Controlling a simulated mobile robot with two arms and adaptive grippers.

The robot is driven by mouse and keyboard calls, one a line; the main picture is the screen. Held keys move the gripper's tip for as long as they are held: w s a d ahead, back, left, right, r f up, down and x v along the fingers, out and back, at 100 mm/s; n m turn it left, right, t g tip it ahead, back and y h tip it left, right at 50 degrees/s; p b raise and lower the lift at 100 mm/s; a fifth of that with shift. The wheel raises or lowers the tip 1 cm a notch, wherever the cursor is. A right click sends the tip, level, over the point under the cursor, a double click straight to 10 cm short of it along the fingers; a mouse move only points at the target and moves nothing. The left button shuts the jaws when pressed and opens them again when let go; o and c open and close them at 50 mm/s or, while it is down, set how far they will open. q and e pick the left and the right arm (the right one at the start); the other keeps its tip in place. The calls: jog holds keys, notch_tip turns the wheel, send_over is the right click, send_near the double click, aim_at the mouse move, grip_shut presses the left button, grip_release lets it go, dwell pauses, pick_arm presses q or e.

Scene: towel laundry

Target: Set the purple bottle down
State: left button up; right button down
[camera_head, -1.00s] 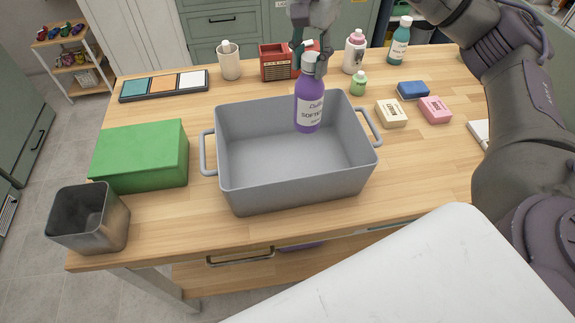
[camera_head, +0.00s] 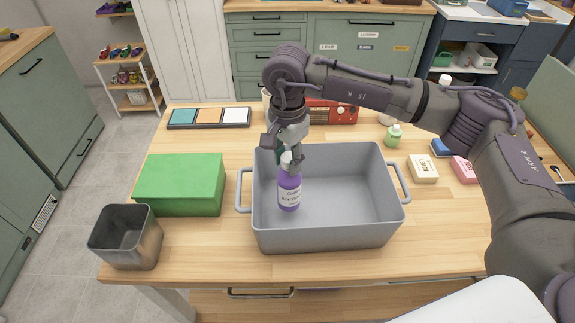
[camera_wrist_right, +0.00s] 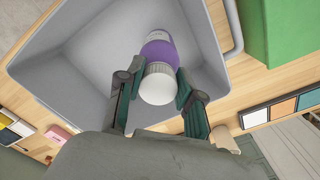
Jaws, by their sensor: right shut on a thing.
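The purple bottle (camera_head: 289,190) with a white cap is upright inside the grey tub (camera_head: 345,235), in its left part. I cannot tell whether its base touches the tub floor. My right gripper (camera_head: 287,158) comes from above and is shut on the bottle's neck and cap. In the right wrist view the white cap (camera_wrist_right: 158,84) and the purple body (camera_wrist_right: 160,48) show between the fingers (camera_wrist_right: 154,92). My left gripper is not in view.
A green box (camera_head: 180,185) and an open metal bin (camera_head: 125,237) stand left of the tub. A light soap box (camera_head: 424,169), a pink one (camera_head: 465,169) and a small green bottle (camera_head: 393,135) are to the right. A color palette tray (camera_head: 209,118) lies behind.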

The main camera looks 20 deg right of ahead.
aim_at(287, 170)
notch_tip(287, 170, down, 3)
jog(key=shift+s+r+p, duration=0.1)
jog(key=shift+p, duration=0.95)
jog(key=shift+f, duration=0.7)
jog(key=c, duration=0.7)
grip_release()
jog(key=shift+c, duration=0.2)
